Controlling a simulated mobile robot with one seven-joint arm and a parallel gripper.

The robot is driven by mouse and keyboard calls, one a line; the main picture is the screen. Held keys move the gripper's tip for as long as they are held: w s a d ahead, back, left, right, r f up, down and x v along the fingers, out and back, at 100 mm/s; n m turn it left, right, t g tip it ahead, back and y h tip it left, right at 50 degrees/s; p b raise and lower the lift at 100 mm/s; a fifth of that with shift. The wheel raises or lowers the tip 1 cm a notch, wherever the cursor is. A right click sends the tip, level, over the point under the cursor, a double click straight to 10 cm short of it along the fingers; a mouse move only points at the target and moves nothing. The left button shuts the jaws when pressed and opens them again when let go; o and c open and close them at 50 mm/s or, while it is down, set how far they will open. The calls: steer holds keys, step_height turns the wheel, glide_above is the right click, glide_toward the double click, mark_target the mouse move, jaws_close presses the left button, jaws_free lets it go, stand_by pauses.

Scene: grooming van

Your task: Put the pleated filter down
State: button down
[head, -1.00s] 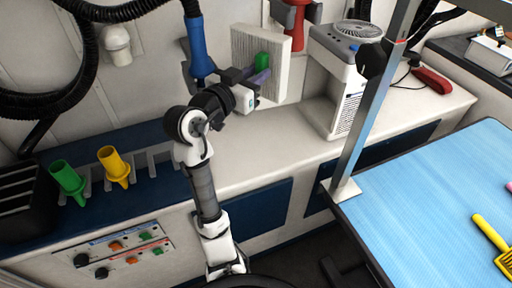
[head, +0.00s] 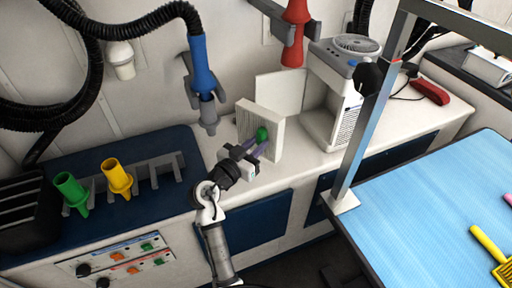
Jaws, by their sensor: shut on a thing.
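The pleated filter (head: 246,122) is a pale upright block with a ribbed face and a green grip (head: 262,134) on its front. In the head view it is at the middle, low over the white counter (head: 318,158).
A white panel (head: 282,92) stands behind the filter, beside the white fan unit (head: 325,95). A blue nozzle (head: 202,68) hangs at left. Green (head: 70,190) and yellow nozzles (head: 117,178) stand in a rack. A metal post (head: 362,130) rises right, by the blue table (head: 440,210).

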steer(key=shift+f, duration=0.8)
steer(key=shift+f+b, duration=0.3)
steer(key=shift+b, duration=0.15)
steer(key=shift+f+b, duration=0.35)
steer(key=shift+b, duration=0.15)
steer(key=shift+r, duration=0.1)
steer(key=c, duration=1.3)
jaws_free()
steer(key=shift+o, duration=0.2)
